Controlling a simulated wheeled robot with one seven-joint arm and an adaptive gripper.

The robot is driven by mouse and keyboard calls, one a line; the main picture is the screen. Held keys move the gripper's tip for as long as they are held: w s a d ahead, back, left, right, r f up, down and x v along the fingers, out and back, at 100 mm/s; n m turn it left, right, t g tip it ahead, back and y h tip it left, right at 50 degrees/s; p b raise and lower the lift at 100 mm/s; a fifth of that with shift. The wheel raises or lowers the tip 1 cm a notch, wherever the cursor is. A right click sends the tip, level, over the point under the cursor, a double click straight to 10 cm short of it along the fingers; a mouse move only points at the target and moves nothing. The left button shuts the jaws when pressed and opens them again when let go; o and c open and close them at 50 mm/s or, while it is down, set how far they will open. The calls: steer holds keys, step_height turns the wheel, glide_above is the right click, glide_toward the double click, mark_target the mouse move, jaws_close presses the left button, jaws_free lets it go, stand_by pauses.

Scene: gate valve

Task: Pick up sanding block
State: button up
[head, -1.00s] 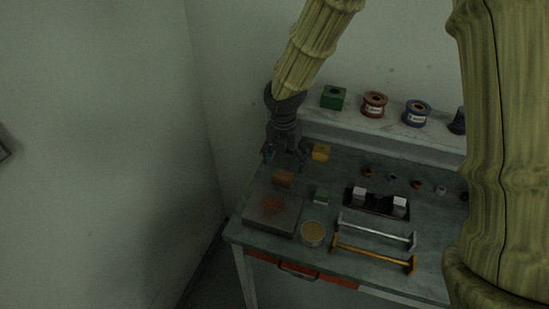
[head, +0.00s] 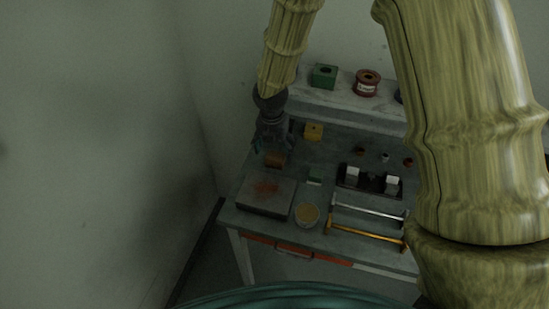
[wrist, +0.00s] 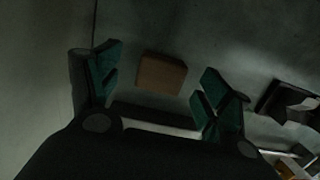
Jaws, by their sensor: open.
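The sanding block appears to be the plain brown block (head: 274,160) on the workbench, just behind the rust-stained plate. My gripper (head: 272,148) is above it, pointing down, and hides part of its top in the head view. In the wrist view the brown block (wrist: 161,73) shows between the two green-padded fingers of my gripper (wrist: 157,88), a little beyond their tips. The fingers are open and empty, with a gap on each side of the block.
The rust-stained plate (head: 266,194) and a round tin (head: 307,214) lie in front. A raised shelf (head: 340,102) runs behind, and the wall is close on the left.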

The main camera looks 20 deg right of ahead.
mark_target(275, 156)
steer(key=shift+f, duration=0.25)
steer(key=shift+s+f+p, duration=0.2)
steer(key=shift+f+p, duration=0.05)
steer(key=shift+p, duration=0.2)
steer(key=shift+s+f, duration=0.35)
steer(key=shift+s, duration=0.2)
steer(key=shift+f+p, duration=0.35)
steer(key=shift+w+f, duration=0.65)
steer(key=shift+f, duration=0.15)
steer(key=shift+s+r, duration=0.3)
steer(key=shift+s, duration=0.05)
steer(key=shift+c, duration=0.2)
steer(key=shift+w+f, duration=0.15)
steer(key=c, duration=1.1)
